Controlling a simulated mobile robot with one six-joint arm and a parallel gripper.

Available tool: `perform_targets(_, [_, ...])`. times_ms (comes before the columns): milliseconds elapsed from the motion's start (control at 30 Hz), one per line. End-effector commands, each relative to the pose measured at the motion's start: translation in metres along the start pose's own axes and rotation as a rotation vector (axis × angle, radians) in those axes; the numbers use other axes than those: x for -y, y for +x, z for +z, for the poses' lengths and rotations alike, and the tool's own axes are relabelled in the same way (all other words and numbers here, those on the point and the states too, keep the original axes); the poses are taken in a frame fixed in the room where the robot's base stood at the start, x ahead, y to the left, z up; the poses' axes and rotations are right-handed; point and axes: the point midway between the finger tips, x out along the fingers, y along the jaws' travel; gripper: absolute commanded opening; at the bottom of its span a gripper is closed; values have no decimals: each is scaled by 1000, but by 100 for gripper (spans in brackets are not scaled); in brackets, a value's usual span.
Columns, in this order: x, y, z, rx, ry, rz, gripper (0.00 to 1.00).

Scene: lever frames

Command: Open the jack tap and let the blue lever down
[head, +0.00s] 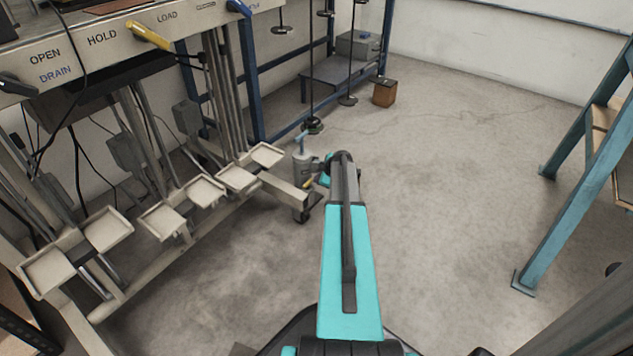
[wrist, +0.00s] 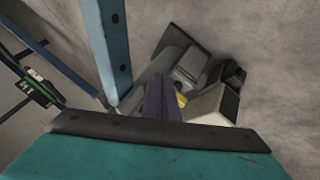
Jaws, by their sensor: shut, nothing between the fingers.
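A small grey jack (head: 301,166) with a light blue top stands on the floor at the right end of the pedal frame. A small yellow part (head: 308,183), possibly its tap, shows low on its side; a yellow spot also shows in the wrist view (wrist: 181,99). The blue lever (head: 238,7) is at the top edge, at the right end of the labelled panel, cut off by the picture. My gripper (head: 325,177) is right beside the jack, shut and empty, mostly hidden by my wrist. Contact with the jack cannot be told.
A yellow lever (head: 150,36) and a dark lever (head: 14,84) sit on the panel. Several beige pedals (head: 162,221) lie below. A blue-framed rack (head: 345,73) and brown box (head: 385,93) stand behind. Open floor lies right, up to a teal stand (head: 560,195).

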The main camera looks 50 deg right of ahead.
Motion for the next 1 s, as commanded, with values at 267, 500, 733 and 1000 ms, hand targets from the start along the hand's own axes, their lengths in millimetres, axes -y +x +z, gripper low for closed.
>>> perform_targets(267, [0, 0, -1, -1, -1, 0, 0])
perform_targets(500, [0, 1, 0, -1, -1, 0, 0])
perform_targets(733, [-5, 0, 5, -1, 0, -1, 0])
perform_targets(1000, [-9, -1, 10, -1, -1, -1, 0])
